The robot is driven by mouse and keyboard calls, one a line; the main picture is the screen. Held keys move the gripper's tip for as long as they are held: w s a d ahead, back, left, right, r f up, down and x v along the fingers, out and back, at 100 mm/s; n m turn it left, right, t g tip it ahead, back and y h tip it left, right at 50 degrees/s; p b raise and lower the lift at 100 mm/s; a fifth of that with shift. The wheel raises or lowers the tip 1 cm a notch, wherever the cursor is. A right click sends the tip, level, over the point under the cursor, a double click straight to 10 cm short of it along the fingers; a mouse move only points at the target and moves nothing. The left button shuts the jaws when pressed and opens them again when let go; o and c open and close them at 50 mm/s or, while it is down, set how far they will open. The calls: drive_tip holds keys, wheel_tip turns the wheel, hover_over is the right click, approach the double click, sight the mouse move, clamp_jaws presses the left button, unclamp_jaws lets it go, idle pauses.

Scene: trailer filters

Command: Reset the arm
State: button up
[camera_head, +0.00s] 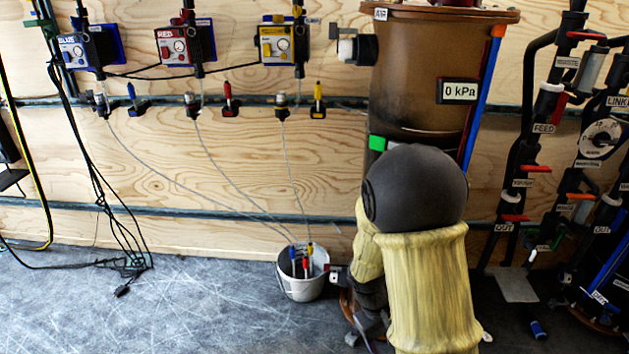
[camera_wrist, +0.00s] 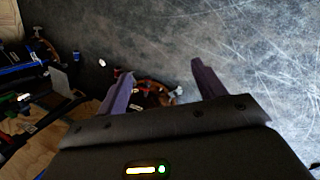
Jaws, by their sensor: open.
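My gripper (camera_wrist: 163,70) shows in the wrist view with its two purple fingers spread apart and nothing between them. It points down toward the scratched grey floor. In the head view my arm, with a dark round joint and a beige sleeve, stands right of centre in front of the brown tank (camera_head: 425,75). The arm bends down, and my gripper is low beside the sleeve, largely hidden there.
A white bucket (camera_head: 302,289) holding colored-tipped items stands left of my arm, close to it. Dark pipes with red valve handles (camera_head: 520,217) stand to the right. Black cables (camera_head: 125,265) lie at left. The front-left floor (camera_head: 170,315) is clear.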

drive_tip(key=s+a+r+m+t+y+p, duration=0.15)
drive_tip(key=s+r+m+t+y, duration=0.3)
drive_tip(key=r, duration=0.85)
wheel_tip(320, 180, up, 36)
drive_tip(key=p, duration=3.7)
drive_tip(key=shift+s+r+g+h+p, duration=0.25)
drive_tip(key=shift+s+g+h+p, duration=0.05)
drive_tip(key=shift+s+g+h, duration=0.05)
drive_tip(key=shift+d, duration=0.1)
